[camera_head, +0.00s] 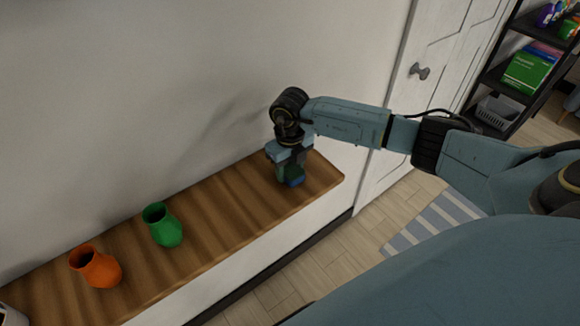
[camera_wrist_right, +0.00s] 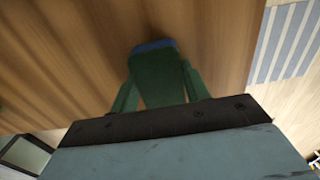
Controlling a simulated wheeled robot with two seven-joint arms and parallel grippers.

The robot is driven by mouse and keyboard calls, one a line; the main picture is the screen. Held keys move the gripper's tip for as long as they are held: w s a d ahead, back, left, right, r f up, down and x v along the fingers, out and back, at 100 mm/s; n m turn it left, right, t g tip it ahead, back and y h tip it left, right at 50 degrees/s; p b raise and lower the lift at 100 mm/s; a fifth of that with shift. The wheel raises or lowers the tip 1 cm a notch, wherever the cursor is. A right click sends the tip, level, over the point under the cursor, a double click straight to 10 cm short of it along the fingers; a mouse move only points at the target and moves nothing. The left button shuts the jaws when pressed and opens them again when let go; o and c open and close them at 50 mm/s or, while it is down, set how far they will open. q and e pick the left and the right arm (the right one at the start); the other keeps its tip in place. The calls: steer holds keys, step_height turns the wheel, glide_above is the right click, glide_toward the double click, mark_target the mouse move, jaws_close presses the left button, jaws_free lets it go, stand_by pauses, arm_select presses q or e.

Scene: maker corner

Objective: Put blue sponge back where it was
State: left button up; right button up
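The sponge (camera_head: 295,181) is a small block, dark green with a blue lower part, near the right end of the wooden shelf (camera_head: 235,205). In the right wrist view the sponge (camera_wrist_right: 155,75) shows a green face and a blue far edge. My right gripper (camera_head: 288,170) points down over the shelf end. In the wrist view its two fingers (camera_wrist_right: 158,80) lie along both sides of the sponge and appear to touch it. I cannot tell whether the sponge rests on the shelf or is just above it. My left gripper is not in view.
A green vase (camera_head: 163,226) and an orange vase (camera_head: 97,267) stand on the shelf to the left. The shelf between the green vase and my gripper is clear. A wall runs behind it. A white door (camera_head: 400,120) and a black rack (camera_head: 500,75) are at right.

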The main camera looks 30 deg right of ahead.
mark_target(290, 167)
steer(key=o, duration=0.4)
steer(key=shift+r, duration=0.1)
steer(key=shift+r, duration=0.2)
step_height(290, 167, up, 12)
steer(key=shift+f+b, duration=0.1)
steer(key=shift+b, duration=0.75)
